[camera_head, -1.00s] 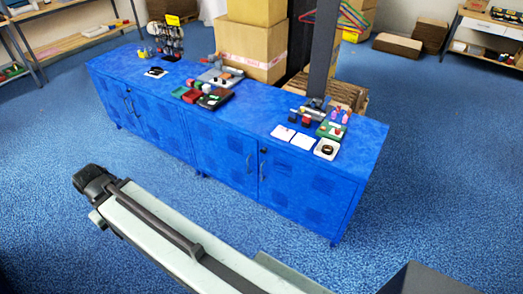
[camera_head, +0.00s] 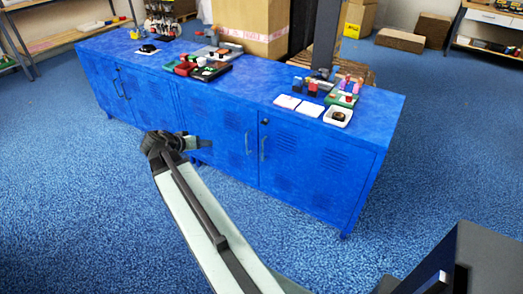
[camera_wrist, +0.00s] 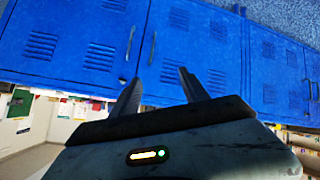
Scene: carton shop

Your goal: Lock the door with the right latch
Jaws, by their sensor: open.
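The blue cabinet (camera_head: 150,90) has louvred doors in two pairs. On the right pair, a small dark round latch (camera_head: 265,121) sits near the top edge, above the right door's handle (camera_head: 262,148). The left door's handle (camera_head: 247,143) is beside it. Both doors look shut. In the wrist view, which is upside down, what looks like the latch (camera_wrist: 122,80) shows just beyond the left finger. My gripper (camera_head: 207,143) is in front of the cabinet, left of the latch and apart from it. Its fingers (camera_wrist: 160,84) are spread and empty.
Small items, white cards (camera_head: 287,102) and a white dish (camera_head: 338,116) stand on the cabinet top. A dark post (camera_head: 326,35) and cardboard boxes (camera_head: 250,25) are behind it. The blue carpet (camera_head: 60,200) in front is clear.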

